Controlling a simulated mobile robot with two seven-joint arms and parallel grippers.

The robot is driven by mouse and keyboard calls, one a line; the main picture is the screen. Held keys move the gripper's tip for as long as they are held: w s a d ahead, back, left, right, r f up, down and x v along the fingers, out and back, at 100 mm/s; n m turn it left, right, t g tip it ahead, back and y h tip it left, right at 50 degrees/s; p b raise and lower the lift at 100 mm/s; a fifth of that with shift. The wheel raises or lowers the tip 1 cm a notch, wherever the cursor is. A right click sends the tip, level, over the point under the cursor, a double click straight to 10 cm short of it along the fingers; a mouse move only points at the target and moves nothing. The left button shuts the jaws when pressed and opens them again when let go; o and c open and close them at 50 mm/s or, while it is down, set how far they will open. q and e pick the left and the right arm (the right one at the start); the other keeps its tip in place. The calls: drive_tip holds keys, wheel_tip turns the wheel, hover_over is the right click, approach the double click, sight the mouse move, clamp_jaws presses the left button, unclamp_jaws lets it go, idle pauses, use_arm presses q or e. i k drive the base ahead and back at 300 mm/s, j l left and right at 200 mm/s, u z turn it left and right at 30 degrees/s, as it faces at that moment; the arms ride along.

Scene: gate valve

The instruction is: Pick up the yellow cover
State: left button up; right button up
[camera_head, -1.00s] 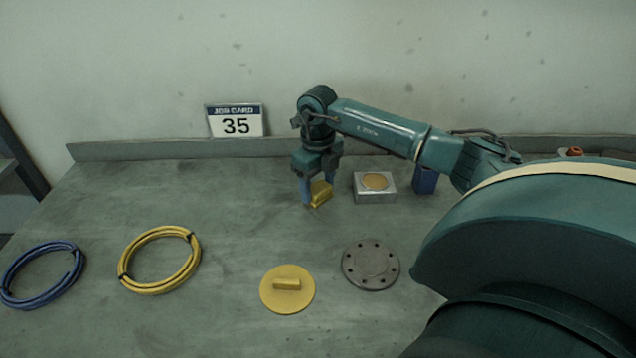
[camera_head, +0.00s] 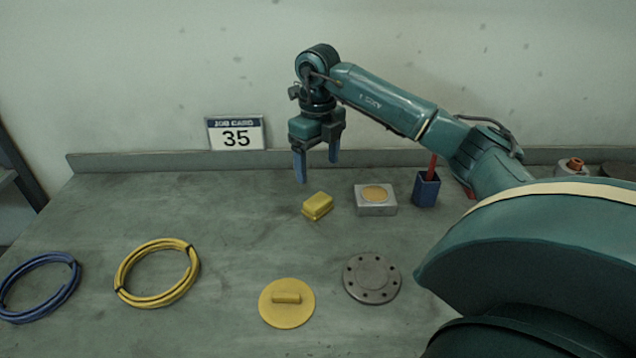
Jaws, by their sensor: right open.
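The yellow cover (camera_head: 287,311) is a flat round disc with a raised bar handle. It lies on the bench near the front middle. My right gripper (camera_head: 317,172) is open and empty, with blue fingers pointing down. It hangs above the bench behind the cover, well apart from it. A small yellow block (camera_head: 317,206) lies on the bench just below and in front of the gripper, not touching it. My left gripper is not in view.
A grey bolt-holed flange (camera_head: 371,278) lies right of the cover. A silver block with a tan disc (camera_head: 376,200) and a blue holder (camera_head: 426,189) stand behind it. Yellow (camera_head: 156,273) and blue (camera_head: 38,287) cable coils lie left. A job card (camera_head: 236,133) stands at the back.

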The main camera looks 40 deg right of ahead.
sight(288, 303)
drive_tip(key=k, duration=1)
